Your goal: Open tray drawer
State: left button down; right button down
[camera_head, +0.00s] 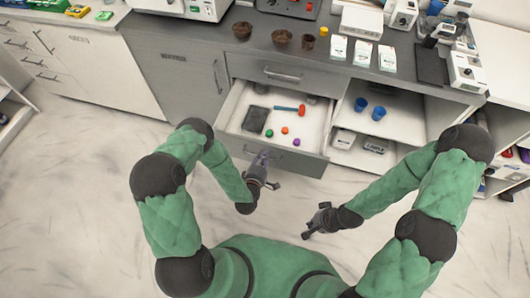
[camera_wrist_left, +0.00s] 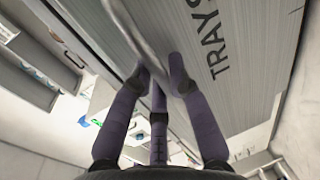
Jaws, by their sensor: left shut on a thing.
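The tray drawer (camera_head: 312,164) is pulled out from the cabinet, its inside visible from above. In the left wrist view its grey front (camera_wrist_left: 235,75) carries a label starting "TRAYS", with a curved metal handle (camera_wrist_left: 125,28). My left gripper (camera_head: 262,162) is at the drawer front, and in the left wrist view its fingers (camera_wrist_left: 160,78) are shut on the handle. Part of the handle is hidden by the fingers. My right gripper (camera_head: 314,222) is empty, its fingers apart, in front of the drawer and clear of it.
The drawer holds a dark flat item (camera_head: 256,119), a red-headed hammer (camera_head: 290,109) and several small coloured balls. A closed drawer (camera_head: 275,73) is above. An open shelf with blue cups (camera_head: 378,113) is to the right. Floor (camera_head: 90,180) at left is clear.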

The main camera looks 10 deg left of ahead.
pick_arm(q)
jog(key=shift+s, duration=0.55)
jog(key=c, duration=1.2)
grip_release()
jog(key=shift+o, duration=0.2)
jog(key=v, duration=1.2)
jog(key=shift+w+f, duration=0.1)
